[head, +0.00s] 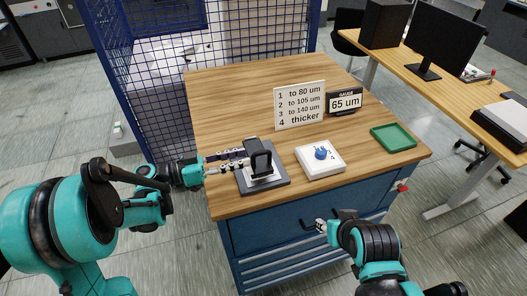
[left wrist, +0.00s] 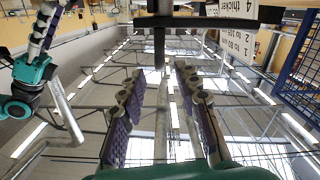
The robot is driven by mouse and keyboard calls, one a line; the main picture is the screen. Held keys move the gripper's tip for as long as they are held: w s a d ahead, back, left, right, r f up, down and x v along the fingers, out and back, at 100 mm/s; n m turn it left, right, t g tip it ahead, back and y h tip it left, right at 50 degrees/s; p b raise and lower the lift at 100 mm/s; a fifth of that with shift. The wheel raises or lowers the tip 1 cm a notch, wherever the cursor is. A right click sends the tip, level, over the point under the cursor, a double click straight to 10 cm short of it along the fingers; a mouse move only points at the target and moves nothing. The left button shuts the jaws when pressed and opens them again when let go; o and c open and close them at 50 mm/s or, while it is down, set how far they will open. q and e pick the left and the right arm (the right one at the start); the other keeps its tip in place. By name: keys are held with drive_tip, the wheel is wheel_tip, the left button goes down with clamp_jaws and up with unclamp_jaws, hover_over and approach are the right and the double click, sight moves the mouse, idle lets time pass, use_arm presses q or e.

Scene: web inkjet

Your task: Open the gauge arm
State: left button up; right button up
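The thickness gauge (head: 261,158), with a black upright head and a white part below it, stands on a dark grey base (head: 280,180) near the front left of the wooden table. My left gripper (head: 243,159) reaches in from the left, its fingertips close beside the gauge. In the left wrist view its fingers (left wrist: 160,75) are apart with nothing between them. A dark crosspiece and rod of the gauge (left wrist: 159,45) show just beyond the fingertips; I cannot tell whether they touch. My right gripper (head: 327,227) is in front of the table's drawers, away from the gauge; its finger opening is unclear.
A white box with a blue knob (head: 321,153) sits right of the gauge. Behind stand a thickness list sign (head: 300,105) and a gauge display reading 65 um (head: 345,101). A green tray (head: 393,137) is at the right. The table's back left is clear; blue mesh (head: 200,40) stands behind.

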sight(255, 154)
use_arm(q)
drive_tip(key=x, duration=0.7)
drive_tip(key=shift+d+r, duration=0.15)
drive_tip(key=shift+d, duration=0.25)
drive_tip(key=shift+w, duration=0.1)
clamp_jaws()
